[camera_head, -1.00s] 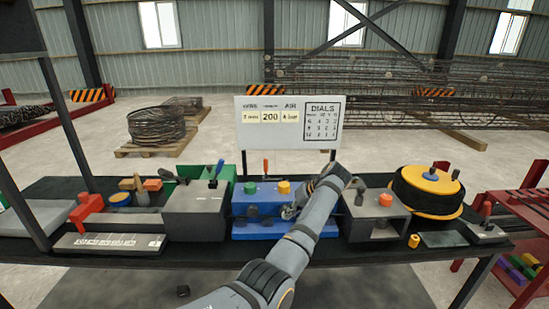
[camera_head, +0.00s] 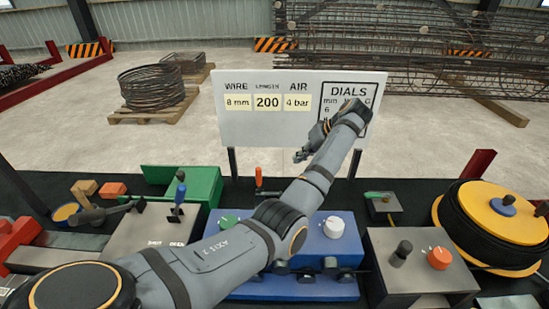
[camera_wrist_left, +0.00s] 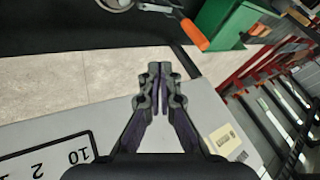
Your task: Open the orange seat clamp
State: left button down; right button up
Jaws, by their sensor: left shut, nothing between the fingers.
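The clamp's upright orange handle (camera_head: 258,177) shows behind the blue box, left of my left gripper. Its base is partly hidden by the box. In the left wrist view an orange lever handle (camera_wrist_left: 195,34) lies beyond the fingertips, up and to the right, beside a green box. My left gripper (camera_head: 300,155) is raised in front of the white sign board, to the right of the orange handle and apart from it. In the left wrist view its fingers (camera_wrist_left: 160,72) are shut together with nothing between them. My right gripper is not in view.
The blue box (camera_head: 310,250) with green and white knobs lies partly under my arm. A green bin (camera_head: 195,185) stands left of the handle. The sign board (camera_head: 235,128) stands close behind my gripper. A grey box (camera_head: 410,268) and yellow spool (camera_head: 500,212) are at right.

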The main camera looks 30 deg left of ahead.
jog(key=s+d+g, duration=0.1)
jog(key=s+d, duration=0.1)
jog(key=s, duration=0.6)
pick_arm(q)
jog(key=shift+s+a+f+p, duration=0.7)
jog(key=shift+a+f+p, duration=0.2)
jog(key=shift+a+f, duration=0.4)
jog(key=shift+s+a+f+p, duration=0.7)
jog(key=shift+a+f+p, duration=0.35)
jog(key=shift+a, duration=0.5)
jog(key=shift+s+a+f+p, duration=0.7)
jog(key=shift+a+f+p, duration=0.1)
jog(key=shift+a+f, duration=0.55)
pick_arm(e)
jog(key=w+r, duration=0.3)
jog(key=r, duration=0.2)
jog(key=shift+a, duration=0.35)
pick_arm(q)
jog(key=shift+a, duration=0.1)
